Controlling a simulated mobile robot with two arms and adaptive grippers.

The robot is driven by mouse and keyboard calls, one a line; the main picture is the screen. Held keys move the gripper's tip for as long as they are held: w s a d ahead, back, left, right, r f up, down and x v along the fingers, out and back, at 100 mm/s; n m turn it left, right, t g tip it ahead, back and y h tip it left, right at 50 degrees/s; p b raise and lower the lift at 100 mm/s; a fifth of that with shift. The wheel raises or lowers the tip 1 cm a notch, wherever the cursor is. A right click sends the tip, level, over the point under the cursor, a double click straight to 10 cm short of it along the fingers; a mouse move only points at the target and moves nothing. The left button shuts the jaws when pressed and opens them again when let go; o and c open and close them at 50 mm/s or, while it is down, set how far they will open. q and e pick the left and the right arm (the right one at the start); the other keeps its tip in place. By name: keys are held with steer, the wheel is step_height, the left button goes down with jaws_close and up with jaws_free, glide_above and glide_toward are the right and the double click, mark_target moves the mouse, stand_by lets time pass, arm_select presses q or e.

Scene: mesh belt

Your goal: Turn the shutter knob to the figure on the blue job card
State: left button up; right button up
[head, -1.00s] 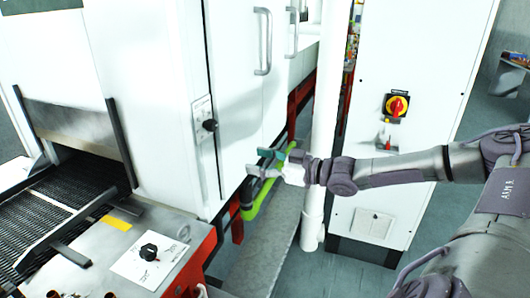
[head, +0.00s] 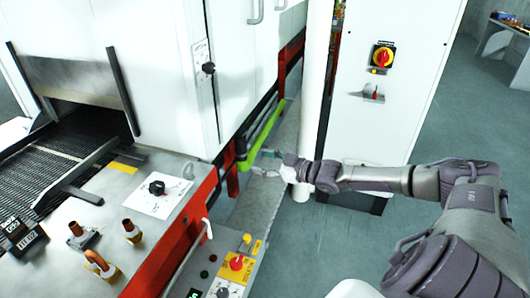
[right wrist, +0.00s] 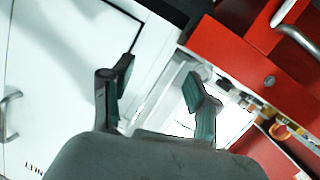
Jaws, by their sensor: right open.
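My right gripper (head: 264,163) is open and empty in front of the green pipe, apart from any knob. Its two fingers also show spread in the right wrist view (right wrist: 157,95). A black knob (head: 157,187) sits on a white dial plate on the grey deck. A second black knob (head: 208,68) is on a scale plate on the white cabinet. A third dark knob (head: 222,292) is cut by the lower edge. I cannot tell which is the shutter knob, as the labels are too small. I see no blue job card. My left gripper is out of view.
The mesh belt (head: 45,165) runs into the cabinet at left. Copper fittings (head: 133,231) and a black display (head: 22,238) stand on the deck. A red-and-yellow switch (head: 236,263) sits on the lower box.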

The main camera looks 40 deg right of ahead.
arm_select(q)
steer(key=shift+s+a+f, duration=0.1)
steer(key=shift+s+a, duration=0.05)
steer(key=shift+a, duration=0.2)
arm_select(e)
steer(key=shift+s+f, duration=0.2)
steer(key=shift+f, duration=0.3)
steer(key=shift+s+f, duration=0.2)
steer(key=shift+f, duration=0.3)
